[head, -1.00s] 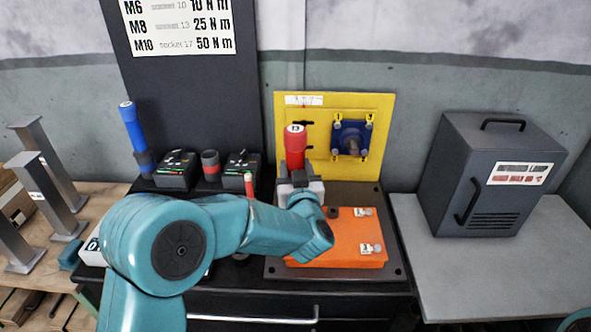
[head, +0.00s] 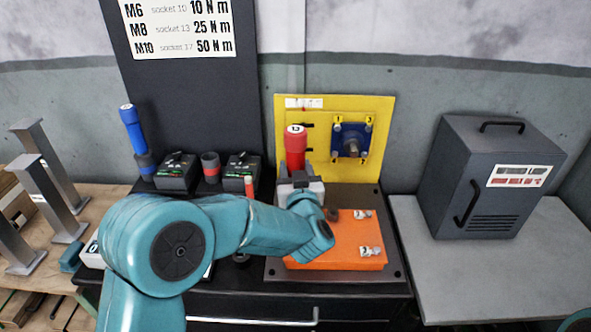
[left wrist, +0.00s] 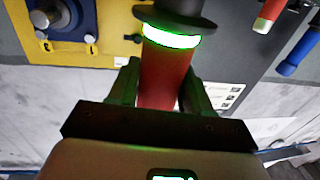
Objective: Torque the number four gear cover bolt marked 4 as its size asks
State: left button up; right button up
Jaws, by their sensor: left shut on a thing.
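My left gripper (head: 299,178) is shut on a red torque tool (head: 295,141) with 13 on its cap. It holds the tool upright over the left part of the orange gear cover (head: 340,243). In the left wrist view the red tool (left wrist: 166,75) sits between the fingers, with a lit green ring (left wrist: 170,38) by a dark flange. Two tagged bolts show on the cover's right side, at the back (head: 362,214) and front (head: 370,251); their marks are too small to read. The cover's left side and the tool's lower end are hidden by my gripper and arm. My right gripper is not in view.
A size chart (head: 180,30) lists M6, M8 and M10 with 10, 25 and 50 N m. A blue tool (head: 132,130) stands at left near two dark chargers. A yellow panel (head: 375,155) with a blue unit stands behind the cover. A grey cabinet (head: 485,180) is at right.

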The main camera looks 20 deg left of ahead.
aim_at(296, 159)
pick_arm(q)
jog(key=shift+r+p, duration=1.2)
jog(key=shift+r, duration=1.1)
jog(key=shift+s+f, duration=0.1)
